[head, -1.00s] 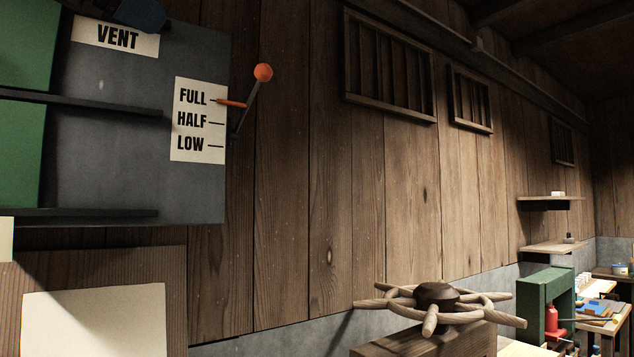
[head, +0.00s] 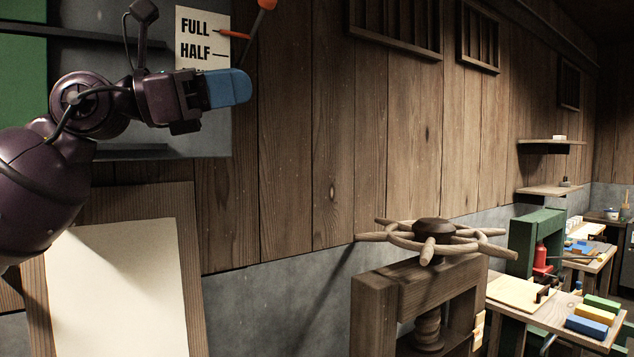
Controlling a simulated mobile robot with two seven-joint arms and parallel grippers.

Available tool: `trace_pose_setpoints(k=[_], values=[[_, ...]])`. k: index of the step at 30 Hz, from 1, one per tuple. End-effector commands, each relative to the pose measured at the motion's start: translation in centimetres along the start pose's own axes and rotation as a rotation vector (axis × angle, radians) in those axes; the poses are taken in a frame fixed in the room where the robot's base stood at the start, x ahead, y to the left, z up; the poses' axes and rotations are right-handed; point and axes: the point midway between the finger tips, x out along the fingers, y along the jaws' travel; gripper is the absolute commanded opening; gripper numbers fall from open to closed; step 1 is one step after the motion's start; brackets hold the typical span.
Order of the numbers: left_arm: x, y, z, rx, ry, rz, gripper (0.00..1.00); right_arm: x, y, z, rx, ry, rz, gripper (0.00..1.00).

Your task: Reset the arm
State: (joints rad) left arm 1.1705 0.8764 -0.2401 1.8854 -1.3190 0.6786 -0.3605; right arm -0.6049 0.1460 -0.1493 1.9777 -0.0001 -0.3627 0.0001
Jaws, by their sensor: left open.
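My left arm comes in from the left across the dark panel. Its gripper (head: 229,88), with blue fingers, is in front of the panel's right edge. The label card (head: 203,30) reads FULL and HALF; its lower part is hidden behind the gripper. The lever (head: 257,30) with an orange knob stands just right of the card, its top at the upper edge of the view. A small orange pointer (head: 234,34) is at the FULL line. The gripper is below the knob and looks empty; contact with the lever cannot be told. My right gripper is not in view.
A wooden press with a spoked handwheel (head: 434,238) stands at lower right. A framed pale board (head: 118,290) is at lower left. A workbench (head: 540,310) with coloured blocks is at far right. The plank wall (head: 310,160) between is clear.

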Motion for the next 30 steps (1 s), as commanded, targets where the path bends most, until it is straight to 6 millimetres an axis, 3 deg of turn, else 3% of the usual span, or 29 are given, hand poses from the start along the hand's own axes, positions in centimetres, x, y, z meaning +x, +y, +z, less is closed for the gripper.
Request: trace_pose_setpoints(k=[1, 8, 14, 23, 30], values=[[-0.2, -0.2, -1.7, -0.085, -0.058, -0.007, 0.58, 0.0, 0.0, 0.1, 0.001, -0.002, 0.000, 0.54], [-2.3, -0.3, -7.4, -0.482, -0.353, 0.030, 0.58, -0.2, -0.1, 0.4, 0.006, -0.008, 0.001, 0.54], [-6.0, 0.3, -13.0, -0.839, -0.608, 0.144, 0.58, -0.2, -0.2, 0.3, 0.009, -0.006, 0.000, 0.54], [-13.7, 0.4, -23.9, -1.351, -0.982, 0.451, 0.58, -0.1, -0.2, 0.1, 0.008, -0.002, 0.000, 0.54], [-20.9, -3.1, -34.4, -1.714, -1.263, 0.810, 0.58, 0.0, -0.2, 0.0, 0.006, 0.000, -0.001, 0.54]])
